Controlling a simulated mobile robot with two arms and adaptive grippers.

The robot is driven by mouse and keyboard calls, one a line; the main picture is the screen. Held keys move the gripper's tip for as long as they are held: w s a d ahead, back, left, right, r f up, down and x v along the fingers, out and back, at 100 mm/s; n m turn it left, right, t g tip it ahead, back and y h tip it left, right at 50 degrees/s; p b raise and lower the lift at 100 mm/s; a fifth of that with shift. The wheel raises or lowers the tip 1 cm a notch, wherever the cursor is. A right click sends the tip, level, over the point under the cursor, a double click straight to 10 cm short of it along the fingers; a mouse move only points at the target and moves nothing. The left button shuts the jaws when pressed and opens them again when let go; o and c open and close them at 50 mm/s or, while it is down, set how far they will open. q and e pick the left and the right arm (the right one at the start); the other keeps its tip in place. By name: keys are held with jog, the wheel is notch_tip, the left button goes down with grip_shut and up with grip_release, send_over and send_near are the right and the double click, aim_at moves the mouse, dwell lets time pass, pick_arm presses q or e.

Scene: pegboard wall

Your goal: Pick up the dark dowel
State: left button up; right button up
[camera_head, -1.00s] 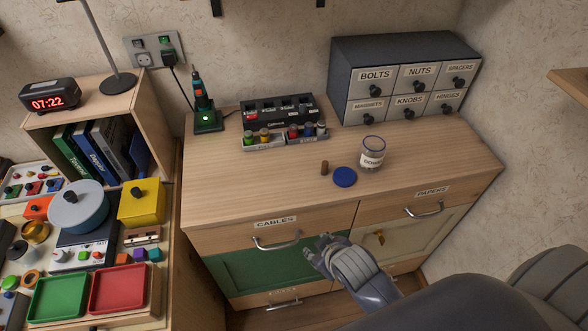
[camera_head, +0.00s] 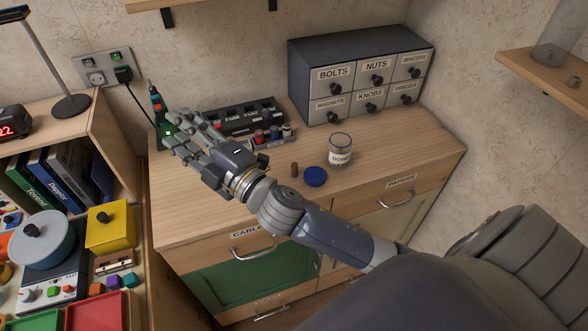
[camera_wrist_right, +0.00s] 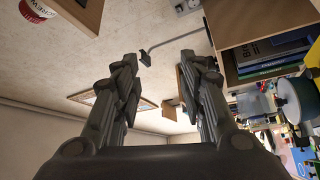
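The dark dowel (camera_head: 295,169) is a small brown peg standing upright on the wooden cabinet top (camera_head: 210,205). It is just left of a round blue lid (camera_head: 315,177) and a glass jar with a dowel label (camera_head: 340,150). My right gripper (camera_head: 170,130) is above the left part of the cabinet, left of the dowel and pointing away from it. In the right wrist view its two fingers (camera_wrist_right: 160,60) are spread wide with nothing between them. The dowel is not in the wrist view. My left gripper is not in view.
A grey drawer unit (camera_head: 362,75) stands at the back right. The cabinet top in front of the dowel is mostly clear.

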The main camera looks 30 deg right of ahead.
jog(key=s+a+r+n+g+y, duration=0.25)
jog(key=a+r+n+y, duration=0.25)
jog(key=a+n+y, duration=0.45)
jog(key=n+g+y, duration=0.2)
jog(key=n+g, duration=0.3)
jog(key=n, duration=0.3)
jog(key=n+g+h, duration=1.2)
jog(key=n+h, duration=0.4)
jog(key=h, duration=0.2)
send_over(295, 164)
notch_tip(295, 164, down, 14)
jog(key=shift+m+h, duration=0.25)
jog(key=f, duration=0.2)
jog(key=f+p, duration=0.1)
jog(key=f, duration=0.2)
jog(key=shift+w+d, duration=0.1)
jog(key=shift+d, duration=0.1)
jog(key=f, duration=0.1)
jog(key=f+p, duration=0.1)
jog(key=f, duration=0.1)
jog(key=f+p, duration=0.1)
jog(key=shift+a+f, duration=0.3)
jog(key=shift+f, duration=0.55)
jog(key=c, duration=0.8)
